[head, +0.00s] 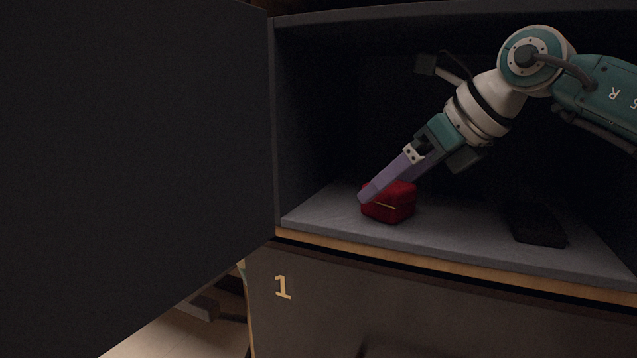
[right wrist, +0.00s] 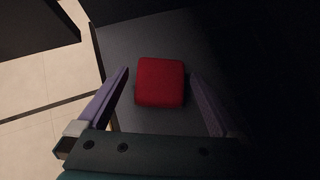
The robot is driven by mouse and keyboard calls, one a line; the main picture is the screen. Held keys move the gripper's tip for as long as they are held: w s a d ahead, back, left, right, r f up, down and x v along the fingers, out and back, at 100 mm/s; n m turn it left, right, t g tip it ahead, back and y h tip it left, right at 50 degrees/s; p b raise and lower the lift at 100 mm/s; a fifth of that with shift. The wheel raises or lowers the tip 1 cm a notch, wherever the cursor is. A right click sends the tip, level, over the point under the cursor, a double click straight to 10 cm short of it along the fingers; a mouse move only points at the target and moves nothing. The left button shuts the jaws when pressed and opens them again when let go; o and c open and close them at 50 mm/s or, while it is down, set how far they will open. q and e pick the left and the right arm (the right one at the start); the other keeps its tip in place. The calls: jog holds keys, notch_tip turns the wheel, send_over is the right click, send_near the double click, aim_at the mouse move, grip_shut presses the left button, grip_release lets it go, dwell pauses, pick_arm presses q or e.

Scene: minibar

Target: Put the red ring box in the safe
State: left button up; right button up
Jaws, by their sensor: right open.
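The red ring box (head: 390,207) rests on the grey floor of the safe (head: 330,212), near its front left. It also shows in the right wrist view (right wrist: 160,82), just ahead of and between the open fingers. My right gripper (head: 378,192) reaches into the safe from the right, pointing down and left. It is open, with one purple finger in front of the box in the head view; the other finger is mostly hidden. In the right wrist view there are gaps between the box and both fingers (right wrist: 168,76). My left gripper is not in view.
The dark safe door (head: 135,170) stands open at the left. A black flat object (head: 537,226) lies on the safe floor at the right. Below is a cabinet front (head: 420,310) marked 1. The safe floor between box and black object is clear.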

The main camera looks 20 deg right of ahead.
jog(key=s+d, duration=0.1)
jog(key=s, duration=0.2)
jog(key=s+d, duration=0.1)
jog(key=s, duration=0.5)
jog(key=shift+d+f, duration=0.1)
jog(key=shift+d, duration=0.3)
jog(key=shift+s+d+p, duration=0.15)
jog(key=shift+s+d, duration=0.1)
jog(key=shift+s, duration=0.4)
jog(key=shift+s+d+p, duration=0.15)
jog(key=shift+s+d, duration=0.05)
jog(key=shift+s, duration=0.4)
